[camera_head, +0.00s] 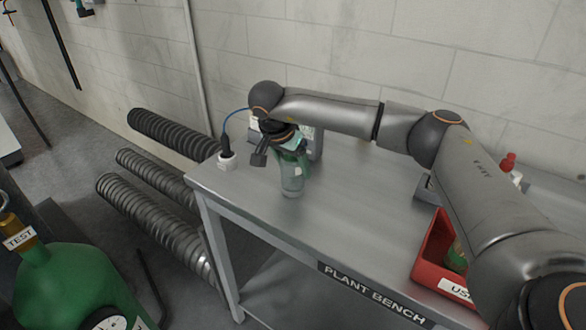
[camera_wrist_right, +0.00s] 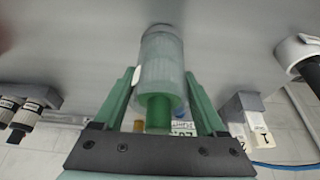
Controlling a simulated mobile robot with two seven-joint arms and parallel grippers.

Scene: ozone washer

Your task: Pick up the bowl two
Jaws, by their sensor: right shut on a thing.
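A clear, cylindrical bowl (camera_head: 292,183), which I take for bowl two, is on or just above the left part of the grey bench; I cannot tell whether it touches. It also shows in the wrist view (camera_wrist_right: 163,52), between the green fingers of my right gripper (camera_wrist_right: 160,85). In the head view my right gripper (camera_head: 291,156) reaches down over it and is shut on its sides. A green part shows inside or behind the near end of the bowl. I see no number on the bowl. My left gripper is out of view.
The bench (camera_head: 343,218) is clear around the bowl's front. A white socket with a black plug (camera_head: 227,160) stands at its left corner. A red bin (camera_head: 433,250) is at the right.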

